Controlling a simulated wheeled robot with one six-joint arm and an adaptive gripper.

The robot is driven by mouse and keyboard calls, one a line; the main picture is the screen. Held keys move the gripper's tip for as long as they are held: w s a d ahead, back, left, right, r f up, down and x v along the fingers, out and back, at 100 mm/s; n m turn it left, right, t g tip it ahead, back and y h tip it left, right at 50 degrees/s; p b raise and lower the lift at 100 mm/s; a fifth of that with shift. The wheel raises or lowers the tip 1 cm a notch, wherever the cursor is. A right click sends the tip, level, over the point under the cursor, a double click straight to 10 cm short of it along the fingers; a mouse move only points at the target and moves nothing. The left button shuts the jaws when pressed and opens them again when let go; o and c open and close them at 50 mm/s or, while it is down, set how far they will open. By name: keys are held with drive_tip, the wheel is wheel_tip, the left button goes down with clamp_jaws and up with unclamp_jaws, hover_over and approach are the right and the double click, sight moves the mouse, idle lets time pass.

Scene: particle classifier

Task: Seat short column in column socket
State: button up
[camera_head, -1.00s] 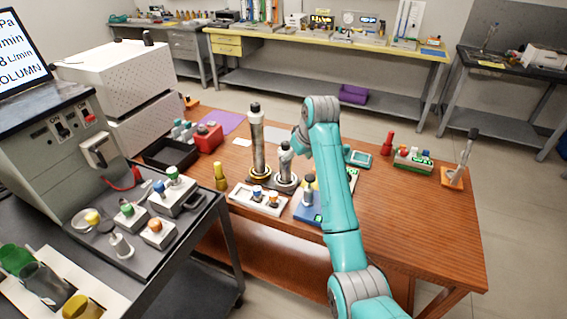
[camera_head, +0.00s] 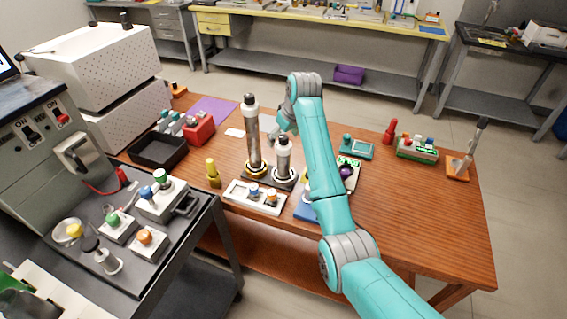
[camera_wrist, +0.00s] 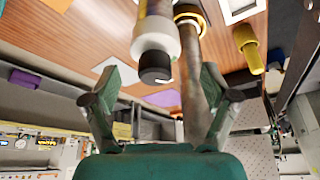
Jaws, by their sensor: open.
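The short column (camera_head: 283,158) is a grey cylinder with a pale collar and black cap. It stands upright on a dark round base beside the tall column (camera_head: 253,135); its foot's exact fit cannot be made out. In the wrist view the short column's cap and white collar (camera_wrist: 156,42) point toward my gripper (camera_wrist: 163,103), whose fingers are spread with nothing between them gripped. The tall column (camera_wrist: 192,90) passes behind, with a gold ring at its foot. In the head view my gripper (camera_head: 273,132) is behind the column tops, partly hidden by my wrist.
A black bin (camera_head: 158,151) and red box (camera_head: 199,128) lie farther left. A teal device (camera_head: 357,148) lies right. The table's right front is clear.

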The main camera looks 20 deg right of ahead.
sight(284, 162)
drive_tip(key=x, duration=0.5)
drive_tip(key=shift+s+d+f, duration=0.1)
drive_tip(key=shift+s+d, duration=0.05)
drive_tip(key=shift+d, duration=0.2)
clamp_jaws()
